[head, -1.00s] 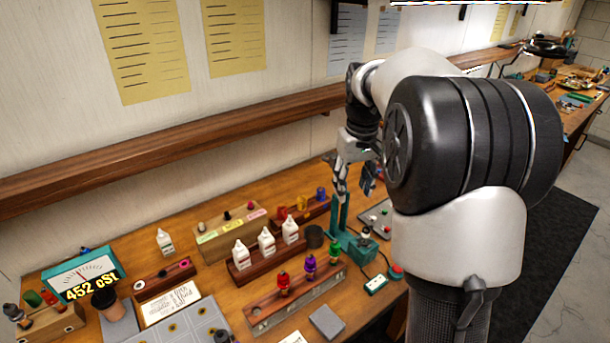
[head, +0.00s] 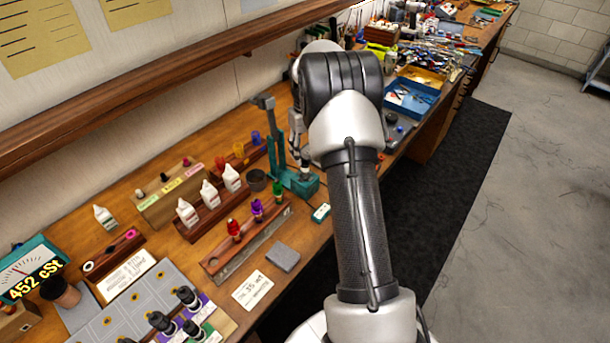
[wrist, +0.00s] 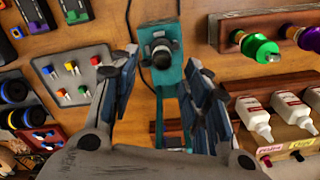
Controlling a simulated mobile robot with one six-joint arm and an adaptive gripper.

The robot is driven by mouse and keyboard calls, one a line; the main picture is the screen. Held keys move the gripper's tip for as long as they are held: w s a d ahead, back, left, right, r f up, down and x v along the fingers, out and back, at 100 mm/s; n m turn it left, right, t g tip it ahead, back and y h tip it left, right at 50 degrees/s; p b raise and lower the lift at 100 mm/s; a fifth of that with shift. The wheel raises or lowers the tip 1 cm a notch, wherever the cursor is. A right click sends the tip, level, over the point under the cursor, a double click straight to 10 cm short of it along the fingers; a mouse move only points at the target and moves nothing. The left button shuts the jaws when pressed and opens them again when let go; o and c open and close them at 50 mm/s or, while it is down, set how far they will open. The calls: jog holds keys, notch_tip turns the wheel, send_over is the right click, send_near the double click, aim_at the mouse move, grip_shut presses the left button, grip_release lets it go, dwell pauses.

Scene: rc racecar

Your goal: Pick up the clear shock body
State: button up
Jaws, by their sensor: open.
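My gripper (wrist: 161,60) is open and empty, its two fingers spread wide over a teal stand (wrist: 172,82). In the head view my gripper (head: 297,138) hangs beside the stand's post, partly hidden by my arm. A small upright cylinder with a dark middle and pale parts (wrist: 161,52) stands on the teal base, between and just beyond the fingertips in the wrist view. It also shows in the head view (head: 305,170). It may be the clear shock body, but I cannot tell how clear it is. The fingers do not visibly touch it.
A rack holds red (head: 234,230), purple (head: 257,209) and green (head: 278,190) shock bodies. White bottles (head: 209,194) stand in a wooden block near the stand. A grey tray with coloured pieces (wrist: 75,75) lies left of the gripper. A wooden shelf (head: 150,80) runs above the bench.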

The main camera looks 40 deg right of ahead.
jog(key=shift+a+f+b, duration=0.1)
jog(key=shift+f+b, duration=0.5)
jog(key=shift+f, duration=2.95)
jog(key=shift+s, duration=0.1)
jog(key=shift+c, duration=0.3)
jog(key=c, duration=0.9)
jog(key=shift+r, duration=0.1)
notch_tip(320, 180, up, 23)
jog(key=p, duration=0.6)
send_over(305, 167)
jog(key=w, duration=0.1)
jog(key=shift+d, duration=0.4)
